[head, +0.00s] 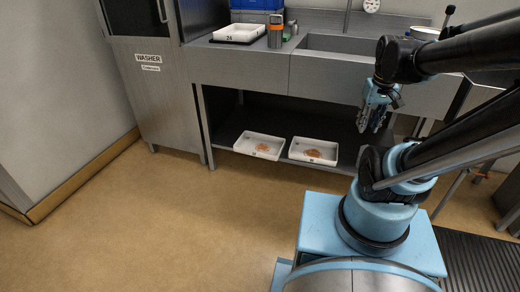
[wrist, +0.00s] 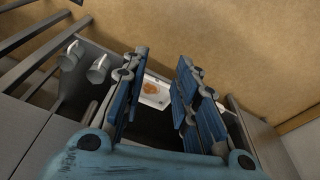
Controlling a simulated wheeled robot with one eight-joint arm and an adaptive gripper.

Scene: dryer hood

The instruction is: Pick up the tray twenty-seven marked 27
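Two white trays with small orange-brown heaps stand on the low shelf under the sink: a left tray (head: 246,147) and a right tray (head: 303,157). Each has a small dark mark on its front wall, too small to read. Another white tray (head: 238,33) stands on the counter, and its label seems to read 24. I cannot tell which tray is marked 27. My gripper (head: 369,128) hangs in front of the sink unit, up and right of the shelf trays, touching none. In the wrist view my gripper (wrist: 163,60) is open and empty, with one white tray (wrist: 155,102) visible beyond and between its fingers.
The steel counter (head: 236,64) overhangs the low shelf. A washer cabinet (head: 152,90) stands to the left. An orange-and-grey device (head: 275,32) and a blue crate (head: 258,4) are on the counter. The floor before the shelf is clear.

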